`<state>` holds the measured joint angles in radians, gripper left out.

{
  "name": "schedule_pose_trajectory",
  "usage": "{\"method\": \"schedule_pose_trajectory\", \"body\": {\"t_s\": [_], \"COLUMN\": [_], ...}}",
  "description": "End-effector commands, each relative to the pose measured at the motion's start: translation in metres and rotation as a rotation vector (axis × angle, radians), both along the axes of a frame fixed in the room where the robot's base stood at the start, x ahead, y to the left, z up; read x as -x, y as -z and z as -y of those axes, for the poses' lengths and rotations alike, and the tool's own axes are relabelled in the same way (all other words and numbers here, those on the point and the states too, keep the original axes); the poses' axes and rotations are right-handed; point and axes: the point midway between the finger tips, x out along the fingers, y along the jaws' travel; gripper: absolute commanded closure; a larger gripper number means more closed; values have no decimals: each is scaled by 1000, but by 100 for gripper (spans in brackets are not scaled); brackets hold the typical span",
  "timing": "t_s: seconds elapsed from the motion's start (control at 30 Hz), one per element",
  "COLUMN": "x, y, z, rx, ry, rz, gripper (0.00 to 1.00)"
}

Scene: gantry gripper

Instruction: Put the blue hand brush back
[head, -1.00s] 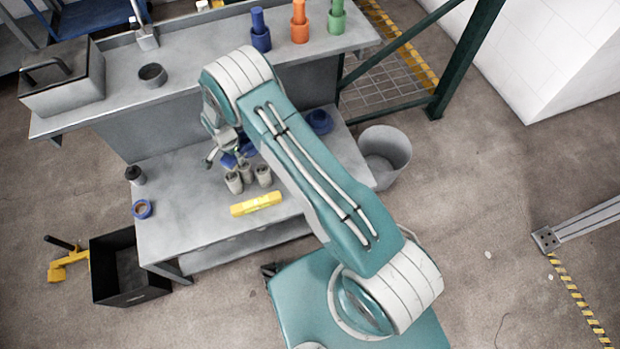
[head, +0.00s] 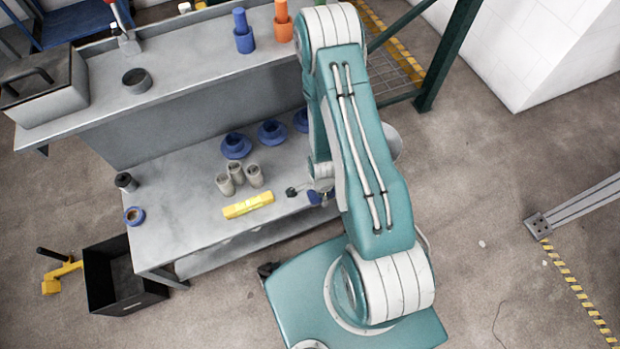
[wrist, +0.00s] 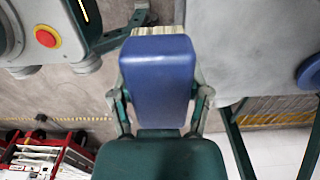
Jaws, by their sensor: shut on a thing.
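The blue hand brush (wrist: 157,80) fills the middle of the wrist view, its pale bristles at the top. My gripper (wrist: 160,100) is shut on it, with one finger along each side. In the head view a small blue part of the brush (head: 314,197) shows beside my arm, near the right part of the lower bench top (head: 185,225). Much of the gripper is hidden there by my arm. I cannot tell the height of the brush above the bench.
Several grey cups (head: 237,175) and a yellow level (head: 248,205) stand or lie on the lower bench. Blue flanged pieces (head: 236,146) sit behind them. The upper shelf (head: 185,75) holds a grey toolbox (head: 45,95) and coloured upright pieces. A black crate (head: 118,275) is on the floor.

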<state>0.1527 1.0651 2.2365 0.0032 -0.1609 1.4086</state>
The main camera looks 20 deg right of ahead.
Motion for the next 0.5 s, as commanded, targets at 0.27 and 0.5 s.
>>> {"method": "schedule_pose_trajectory", "body": {"t_s": [0.27, 0.5], "x": [-58, -98], "y": [26, 58], "z": [8, 13], "rx": [0, 0], "ry": [-1, -2], "rz": [3, 0], "gripper": [82, 82]}}
